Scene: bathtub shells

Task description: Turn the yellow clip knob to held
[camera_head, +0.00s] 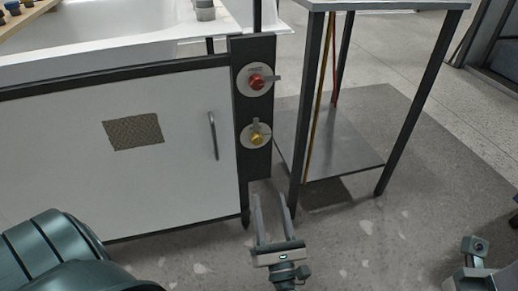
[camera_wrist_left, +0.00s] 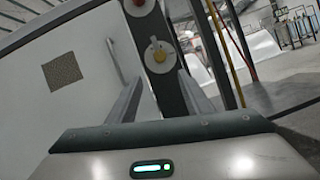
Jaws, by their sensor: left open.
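The yellow clip knob (camera_head: 257,138) sits on a round white dial on a dark upright post, below a red knob. A small grey pointer at the yellow knob points up. The yellow knob also shows in the left wrist view (camera_wrist_left: 160,56), beyond my fingers. The dial's lettering is too small to read. My left gripper (camera_head: 271,200) is open and empty, below the yellow knob and apart from it. Its two fingers point toward the post. In the left wrist view the gripper (camera_wrist_left: 163,90) has the knob ahead between and above its fingertips.
The red knob (camera_head: 257,82) has its lever pointing right. A white panel (camera_head: 60,150) with a grey handle (camera_head: 213,135) stands left of the post. A dark-legged table (camera_head: 400,5) with a lower shelf (camera_head: 340,155) stands close on the right. Open floor lies in front.

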